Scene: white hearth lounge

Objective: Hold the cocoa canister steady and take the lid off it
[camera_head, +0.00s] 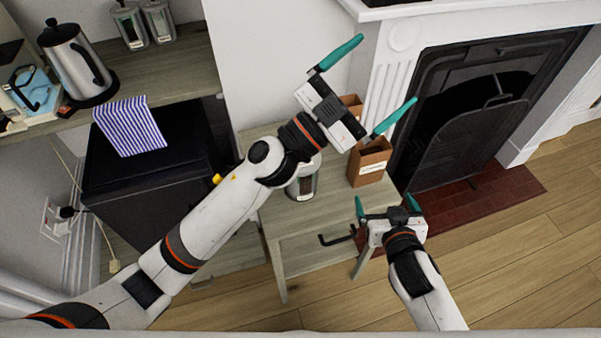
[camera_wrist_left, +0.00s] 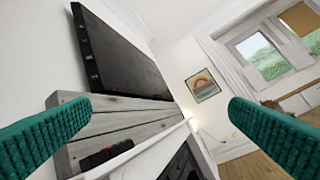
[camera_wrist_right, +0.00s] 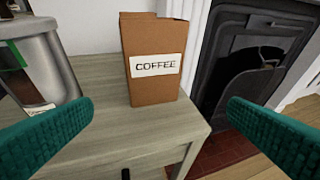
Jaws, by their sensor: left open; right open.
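A metal canister (camera_head: 302,184) with a window stands upright on the small wooden table, partly hidden under my left arm; its label is too small to read. Part of a metal canister (camera_wrist_right: 42,68) also shows at the left edge of the right wrist view. My left gripper (camera_head: 388,69) is open and empty, high above the table's back right, beyond the canister. In its wrist view (camera_wrist_left: 160,105) it faces a wall and a dark screen. My right gripper (camera_head: 385,201) is open and empty at the table's front right, to the right of the canister and apart from it.
A brown coffee box (camera_wrist_right: 155,80) stands on the table (camera_head: 310,220) right of the canister; another brown box (camera_head: 351,103) is behind it. The fireplace (camera_head: 480,110) is to the right. A kettle (camera_head: 75,62) and two more canisters (camera_head: 130,26) stand on the left counter.

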